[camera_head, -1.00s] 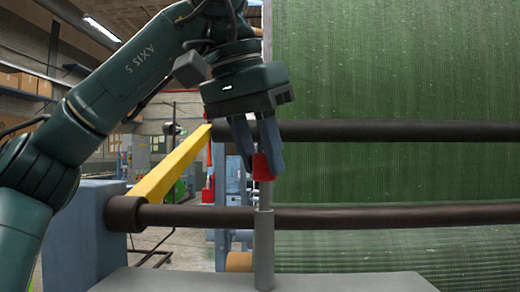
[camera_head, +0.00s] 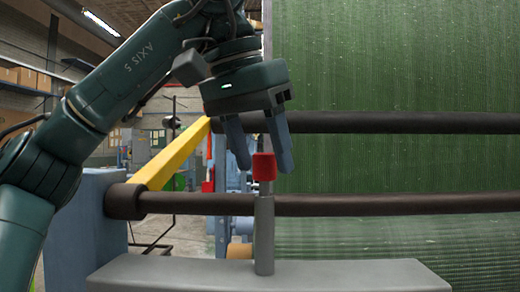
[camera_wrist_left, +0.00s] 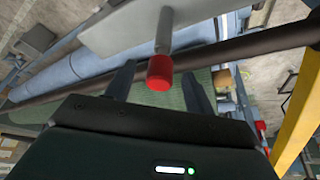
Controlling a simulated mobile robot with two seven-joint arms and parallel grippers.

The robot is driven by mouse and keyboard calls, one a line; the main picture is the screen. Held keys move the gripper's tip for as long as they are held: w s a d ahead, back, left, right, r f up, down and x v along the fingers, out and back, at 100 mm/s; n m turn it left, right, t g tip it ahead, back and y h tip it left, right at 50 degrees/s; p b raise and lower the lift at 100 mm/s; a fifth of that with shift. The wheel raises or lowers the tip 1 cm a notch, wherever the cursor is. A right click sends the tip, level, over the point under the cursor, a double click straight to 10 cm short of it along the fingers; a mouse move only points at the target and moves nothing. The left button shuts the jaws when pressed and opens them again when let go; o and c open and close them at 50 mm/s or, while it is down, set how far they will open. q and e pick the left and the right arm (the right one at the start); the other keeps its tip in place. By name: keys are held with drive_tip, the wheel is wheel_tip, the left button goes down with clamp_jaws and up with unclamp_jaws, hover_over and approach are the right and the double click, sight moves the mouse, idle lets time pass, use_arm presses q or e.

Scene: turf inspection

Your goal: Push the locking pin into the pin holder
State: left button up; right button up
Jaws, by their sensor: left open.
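The locking pin has a red cap (camera_head: 264,167) and stands upright in the pin holder (camera_head: 264,235), a grey tube on a pale grey block. A short length of grey shaft shows between the cap and the tube's top. My left gripper (camera_head: 264,166) points down from above, open, with one finger on each side of the red cap. In the left wrist view the red cap (camera_wrist_left: 160,72) sits between the spread fingers, with gaps on both sides. How deep the pin sits inside the tube is hidden. My right gripper is not in view.
The grey block (camera_head: 270,275) lies at the bottom front. A dark lower bar (camera_head: 400,204) and an upper bar (camera_head: 400,122) run across behind the pin, before a green turf sheet (camera_head: 400,60). A yellow beam (camera_head: 172,155) slants at the left above a blue post (camera_head: 85,230).

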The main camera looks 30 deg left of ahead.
use_arm(q)
drive_tip(key=p+v, duration=0.7)
drive_tip(key=v, duration=0.6)
drive_tip(key=shift+p, duration=0.35)
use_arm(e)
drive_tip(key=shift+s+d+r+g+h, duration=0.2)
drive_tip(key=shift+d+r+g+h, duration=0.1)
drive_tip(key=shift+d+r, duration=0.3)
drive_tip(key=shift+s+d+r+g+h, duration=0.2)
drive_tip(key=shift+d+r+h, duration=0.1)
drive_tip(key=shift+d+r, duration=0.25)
use_arm(q)
drive_tip(key=shift+r, duration=0.1)
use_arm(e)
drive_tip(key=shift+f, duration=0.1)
